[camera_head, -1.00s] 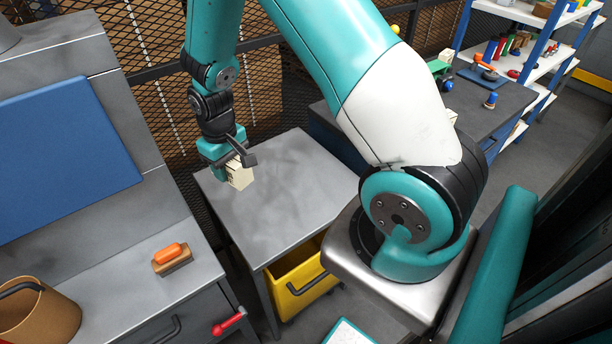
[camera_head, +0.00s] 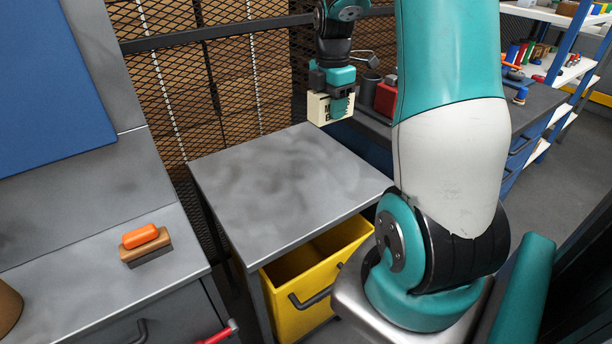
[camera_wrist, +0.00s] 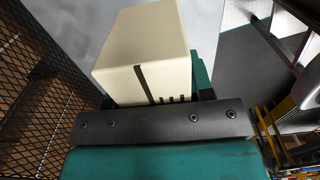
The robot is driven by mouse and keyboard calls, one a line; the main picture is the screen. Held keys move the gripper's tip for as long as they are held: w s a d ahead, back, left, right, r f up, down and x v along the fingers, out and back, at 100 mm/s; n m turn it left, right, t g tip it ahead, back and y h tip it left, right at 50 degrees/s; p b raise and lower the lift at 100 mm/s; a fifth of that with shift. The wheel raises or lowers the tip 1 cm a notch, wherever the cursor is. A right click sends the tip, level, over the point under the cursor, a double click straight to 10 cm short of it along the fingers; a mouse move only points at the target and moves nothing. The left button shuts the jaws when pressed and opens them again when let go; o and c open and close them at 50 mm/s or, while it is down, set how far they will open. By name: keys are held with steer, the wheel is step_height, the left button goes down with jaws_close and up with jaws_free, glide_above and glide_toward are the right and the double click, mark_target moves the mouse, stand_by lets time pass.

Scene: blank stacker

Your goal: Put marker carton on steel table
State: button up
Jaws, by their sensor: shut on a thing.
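The marker carton (camera_head: 318,108) is a small cream box with dark lettering. My gripper (camera_head: 334,101) is shut on it and holds it in the air near the far right edge of the steel table (camera_head: 270,190). The table has a bare grey metal top. In the wrist view the cream carton (camera_wrist: 147,50) fills the upper middle, beyond my gripper's dark bar (camera_wrist: 160,125). The grey surface shows behind it. The fingertips are mostly hidden there.
A yellow bin (camera_head: 312,290) stands under the table. At left a grey bench holds a brush with an orange handle (camera_head: 141,240). A wire mesh fence (camera_head: 215,85) stands behind. A dark workbench with a red item (camera_head: 386,97) is behind right.

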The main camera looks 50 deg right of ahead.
mark_target(326, 178)
step_height(326, 178, down, 18)
steer(key=shift+r, duration=0.1)
stand_by(0.4)
steer(key=o, duration=1)
step_height(326, 178, up, 12)
steer(key=w+a+r+m, duration=0.15)
steer(key=a+r, duration=0.25)
steer(key=a, duration=0.5)
steer(key=s+a+r+m+t+y, duration=0.1)
steer(key=a+r, duration=0.1)
steer(key=a, duration=0.5)
steer(key=s+a+r+m+y, duration=0.1)
steer(key=s+a+r, duration=0.1)
steer(key=a, duration=0.5)
steer(key=s+a+r+m, duration=0.1)
steer(key=s+a, duration=0.3)
steer(key=a, duration=0.1)
steer(key=s+a+r+m+y, duration=0.1)
steer(key=s+a+m, duration=0.1)
steer(key=s+a, duration=0.3)
steer(key=s+a+r+m+g+y, duration=0.1)
steer(key=s+a+m, duration=0.1)
steer(key=s+a, duration=0.3)
steer(key=shift+r, duration=0.2)
